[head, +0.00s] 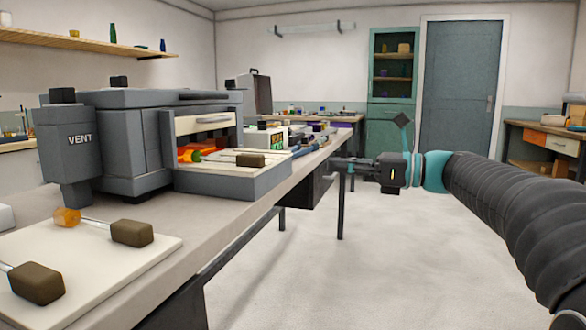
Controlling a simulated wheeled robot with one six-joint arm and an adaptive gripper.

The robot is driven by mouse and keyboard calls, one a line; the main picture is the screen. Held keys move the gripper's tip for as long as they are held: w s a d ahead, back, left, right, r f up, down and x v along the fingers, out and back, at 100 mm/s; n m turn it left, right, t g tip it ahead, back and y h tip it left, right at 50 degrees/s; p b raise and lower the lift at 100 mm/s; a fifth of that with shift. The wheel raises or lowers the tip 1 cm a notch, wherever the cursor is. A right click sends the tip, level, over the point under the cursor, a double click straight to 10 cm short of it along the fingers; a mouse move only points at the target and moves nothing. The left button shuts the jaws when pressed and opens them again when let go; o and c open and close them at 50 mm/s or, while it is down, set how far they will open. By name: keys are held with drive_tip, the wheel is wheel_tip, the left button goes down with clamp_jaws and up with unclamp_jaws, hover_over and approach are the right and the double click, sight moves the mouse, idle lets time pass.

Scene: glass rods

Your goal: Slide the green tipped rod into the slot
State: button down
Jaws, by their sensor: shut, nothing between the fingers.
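A rod lies on the pale shelf of the grey machine (125,125). Its brown handle (250,160) points outward and its tip (192,156) sits at the glowing orange slot (205,145); the tip looks yellow-green in the glow, but its colour is hard to tell. A second rod with an amber tip (66,217) and brown handle (132,233) lies on the cream board in front. A third brown handle (38,284) lies there too, its tip out of frame. My gripper (336,164) is shut and empty, beyond the bench edge, right of and apart from the rods.
The cream board (120,285) lies on the long bench (225,215). Small items (315,130) stand farther along the bench. A teal cabinet (392,75) and a door (460,90) are at the back. The floor right of the bench is clear.

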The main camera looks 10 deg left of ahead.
sight(263, 158)
drive_tip(key=a, duration=0.9)
drive_tip(key=w+a+b, duration=0.1)
drive_tip(key=a, duration=0.3)
drive_tip(key=shift+a, duration=0.4)
drive_tip(key=shift+w+r, duration=0.1)
drive_tip(key=shift+w, duration=0.05)
